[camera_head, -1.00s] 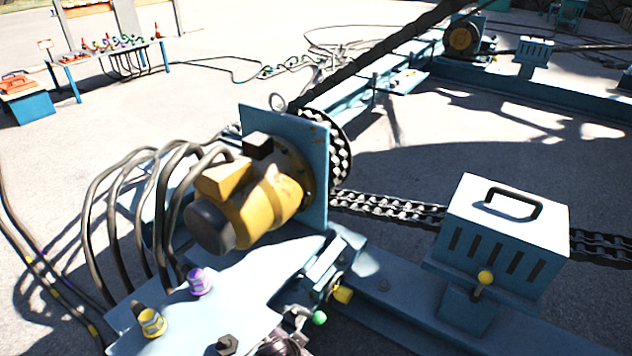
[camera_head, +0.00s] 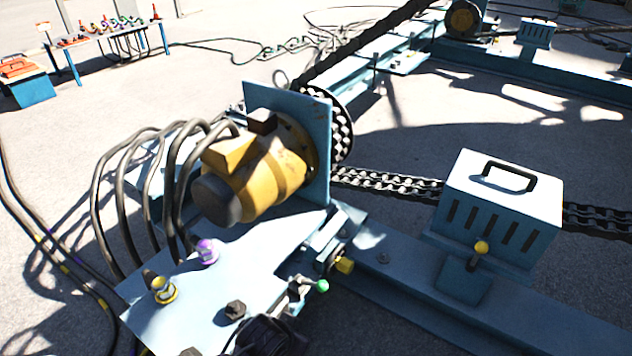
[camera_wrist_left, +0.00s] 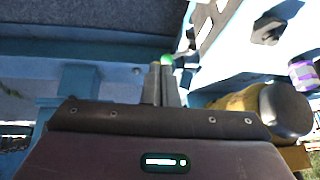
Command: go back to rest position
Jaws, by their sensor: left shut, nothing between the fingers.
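My left gripper (camera_wrist_left: 161,82) shows in the left wrist view. Its two grey fingers are together and hold nothing. A green knob (camera_wrist_left: 168,59) appears just beyond the fingertips; I cannot tell whether they touch. In the head view the green knob (camera_head: 322,286) is on a small lever beside the blue plate (camera_head: 190,310). A dark rounded part (camera_head: 268,337) at the bottom edge may be my left wrist, but this is unclear. My right gripper is in neither view.
A yellow motor (camera_head: 262,180) with thick black hoses stands behind the plate. A yellow connector (camera_head: 164,290) and a purple connector (camera_head: 207,251) rise from it. A blue box with a handle (camera_head: 500,200) stands right.

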